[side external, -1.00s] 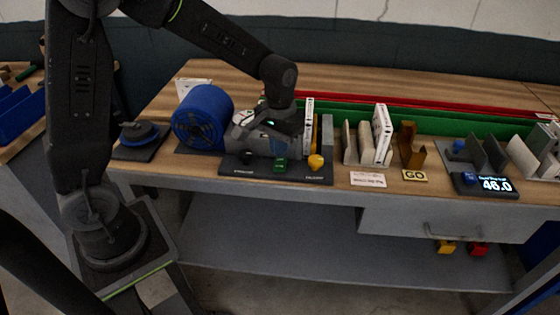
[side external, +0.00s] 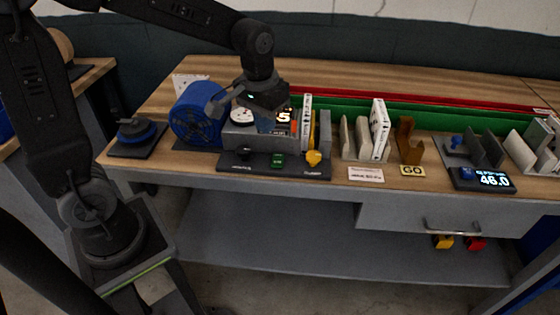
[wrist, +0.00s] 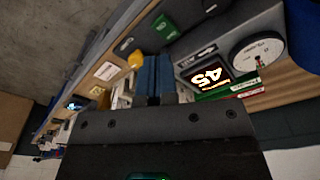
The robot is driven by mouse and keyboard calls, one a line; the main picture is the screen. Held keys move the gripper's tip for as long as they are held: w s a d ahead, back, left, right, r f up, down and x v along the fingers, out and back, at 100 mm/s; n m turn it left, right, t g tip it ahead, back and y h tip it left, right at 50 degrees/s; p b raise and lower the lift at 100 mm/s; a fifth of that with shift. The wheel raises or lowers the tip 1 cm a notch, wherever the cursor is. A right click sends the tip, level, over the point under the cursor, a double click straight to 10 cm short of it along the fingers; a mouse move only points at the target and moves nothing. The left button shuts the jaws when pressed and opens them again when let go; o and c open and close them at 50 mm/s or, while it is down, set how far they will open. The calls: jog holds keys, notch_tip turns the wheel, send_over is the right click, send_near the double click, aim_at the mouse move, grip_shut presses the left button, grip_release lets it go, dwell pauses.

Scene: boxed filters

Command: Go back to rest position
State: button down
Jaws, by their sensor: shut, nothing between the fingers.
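My gripper (side external: 272,122) hangs above and in front of the grey machine with a lit display (side external: 284,116) in the side view. Its fingers are dark against the machine and hard to make out there. In the wrist view the two blue-grey fingers of my gripper (wrist: 154,72) lie together with nothing between them. The wrist view also shows the lit display (wrist: 208,76), reading 45, and a round white dial (wrist: 257,54) beside it. No object is in my gripper.
A blue spool-like drum (side external: 195,115) stands left of the machine. White boxes in a holder (side external: 380,130), a brown bracket (side external: 406,138), a yellow GO sign (side external: 412,170) and a display reading 46.0 (side external: 484,179) lie to the right. Red and green rails (side external: 400,115) run behind.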

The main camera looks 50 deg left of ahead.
jog(key=s+r+m+t, duration=0.2)
jog(key=s+r+t, duration=0.2)
jog(key=s, duration=1)
notch_tip(320, 180, up, 2)
jog(key=shift+s+d+r, duration=0.1)
jog(key=shift+s+d, duration=0.15)
jog(key=shift+d, duration=0.15)
jog(key=shift+w, duration=0.1)
jog(key=w+a+f+n+g, duration=0.1)
jog(key=w+n+g, duration=0.1)
jog(key=w+n, duration=0.7)
jog(key=w+a+f+n+g, duration=0.2)
jog(key=w+n, duration=0.7)
jog(key=n, duration=0.8)
jog(key=shift+w+n+g, duration=0.3)
jog(key=shift+w+g, duration=0.05)
jog(key=shift+g, duration=0.25)
jog(key=shift+a, duration=0.1)
